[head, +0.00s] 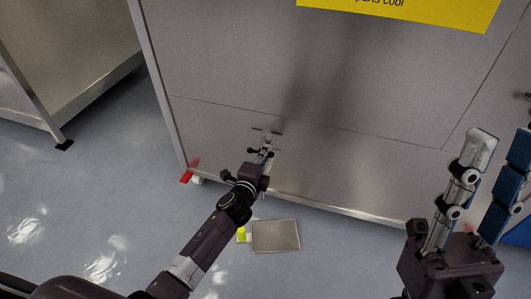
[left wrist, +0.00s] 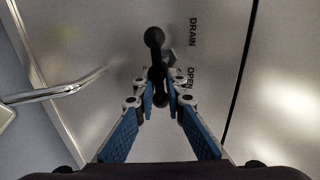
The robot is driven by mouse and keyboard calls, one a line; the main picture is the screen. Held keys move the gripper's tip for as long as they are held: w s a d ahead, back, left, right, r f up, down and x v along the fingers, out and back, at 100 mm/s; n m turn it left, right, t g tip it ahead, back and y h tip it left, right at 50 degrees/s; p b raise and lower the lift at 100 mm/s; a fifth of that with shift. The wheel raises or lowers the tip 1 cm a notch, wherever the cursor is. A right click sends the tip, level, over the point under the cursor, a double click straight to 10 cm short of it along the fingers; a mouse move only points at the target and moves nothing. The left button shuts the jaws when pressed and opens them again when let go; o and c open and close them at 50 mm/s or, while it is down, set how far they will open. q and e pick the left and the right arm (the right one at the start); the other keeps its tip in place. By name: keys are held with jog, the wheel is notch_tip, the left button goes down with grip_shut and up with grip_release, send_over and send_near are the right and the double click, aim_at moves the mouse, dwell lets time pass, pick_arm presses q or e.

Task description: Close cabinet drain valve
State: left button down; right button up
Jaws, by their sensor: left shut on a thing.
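The drain valve is low on the front of the grey cabinet (head: 240,70). In the left wrist view its black handle (left wrist: 154,38) has a round knob and stands beside the printed words DRAIN and OPEN. My left gripper (left wrist: 161,90) is shut on the lower part of the handle, between its blue-padded fingers. In the head view the left gripper (head: 264,157) reaches the cabinet's lower panel and hides most of the valve. My right gripper (head: 497,150) is at the right, its two fingers apart and nothing between them.
A flat grey tray (head: 275,236) lies on the floor below, with a small yellow object (head: 241,234) at its left edge. A red caster part (head: 186,177) is at the cabinet's lower left corner. A yellow sign (head: 400,10) is above. Open floor lies left.

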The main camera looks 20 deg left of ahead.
pick_arm(q)
jog(key=shift+s+f, duration=0.15)
jog(key=shift+f, duration=0.25)
jog(key=c, duration=2)
grip_release()
jog(key=shift+r, duration=0.15)
jog(key=shift+a, duration=0.1)
jog(key=s, duration=0.4)
jog(key=s+r, duration=0.1)
jog(key=s, duration=0.2)
jog(key=s+r, duration=0.1)
jog(key=s, duration=0.3)
jog(key=shift+s+a+r, duration=0.15)
jog(key=shift+s+r, duration=0.05)
jog(key=shift+s, duration=0.1)
